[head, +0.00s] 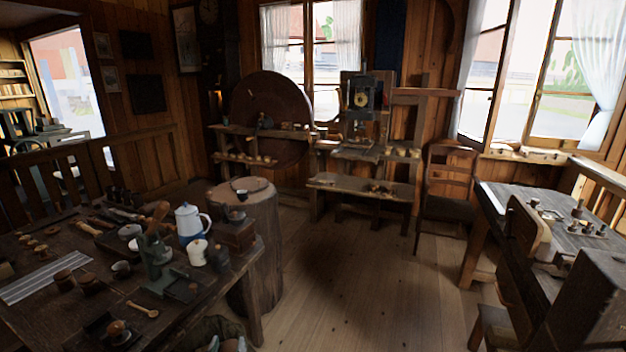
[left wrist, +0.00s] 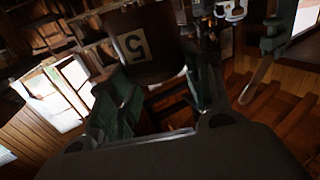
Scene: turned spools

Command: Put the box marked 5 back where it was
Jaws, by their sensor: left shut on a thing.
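In the head view only a small part of what looks like my left gripper (head: 224,344) shows at the bottom edge, beside the table; I cannot make out the box there. My right gripper is not in view.
A dark table (head: 40,320) at the left carries a green hand tool (head: 158,262), a white and blue pot (head: 188,224), a cream jar (head: 197,254), a wooden spoon (head: 143,309) and several small turned pieces. A stump (head: 262,270) stands beside it. The middle floor (head: 350,290) is clear.

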